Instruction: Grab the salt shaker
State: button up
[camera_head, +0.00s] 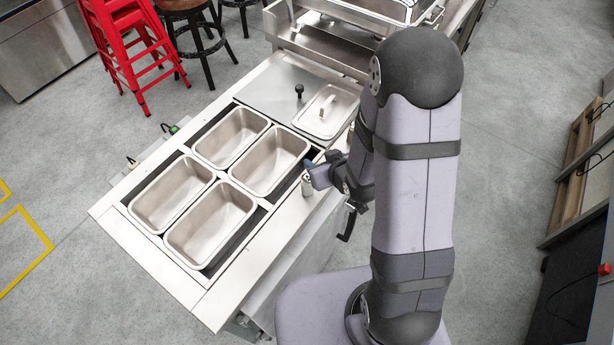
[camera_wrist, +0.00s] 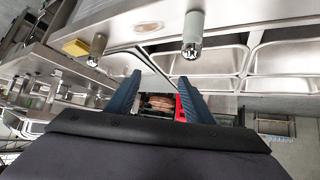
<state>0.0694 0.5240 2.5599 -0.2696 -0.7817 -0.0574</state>
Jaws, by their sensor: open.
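Two small shakers with metal caps show in the wrist view. One shaker (camera_wrist: 193,36) is above the right fingertip, beside the pans. The other shaker (camera_wrist: 97,45) is further left, beside a yellow block. I cannot tell which holds salt. In the head view one small pale shaker (camera_head: 307,186) stands on the counter's right-hand strip, just below my gripper (camera_head: 316,172); the other is not seen there. In the wrist view my gripper (camera_wrist: 158,88) is open, with nothing held between its dark blue fingers. Both shakers are apart from the fingers.
Several steel pans (camera_head: 208,222) sit in the counter (camera_head: 130,240) left of my gripper. A lidded pan (camera_head: 327,110) and a black knob (camera_head: 299,90) are behind. The yellow block (camera_wrist: 76,47) is near the left shaker. Red stools (camera_head: 125,50) stand beyond the counter.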

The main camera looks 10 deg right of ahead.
aim_at(308, 180)
jog(key=shift+s+a+f+t+y+p, duration=0.15)
jog(key=shift+a+f+t+y+p, duration=0.1)
jog(key=shift+a+p, duration=0.25)
jog(key=shift+s+a+f+t+y+p, duration=0.15)
jog(key=shift+a+t+p, duration=0.1)
jog(key=shift+a, duration=0.35)
jog(key=shift+m+t, duration=0.4)
jog(key=shift+t, duration=0.4)
jog(key=shift+s+a+f+p, duration=0.2)
jog(key=shift+s+f, duration=0.4)
jog(key=shift+s, duration=0.1)
jog(key=shift+s+a+f+p, duration=0.15)
jog(key=shift+s+f+p, duration=0.1)
jog(key=shift+s+f, duration=0.4)
jog(key=shift+s+a+f+p, duration=0.2)
jog(key=shift+s+f, duration=0.3)
jog(key=shift+s, duration=0.3)
jog(key=b+x, duration=0.2)
jog(key=b, duration=0.1)
jog(key=shift+w+f, duration=0.25)
jog(key=shift+w, duration=0.05)
jog(key=shift+w+p, duration=0.3)
jog(key=shift+p, duration=0.15)
jog(key=shift+x, duration=0.85)
jog(key=shift+c, duration=0.6)
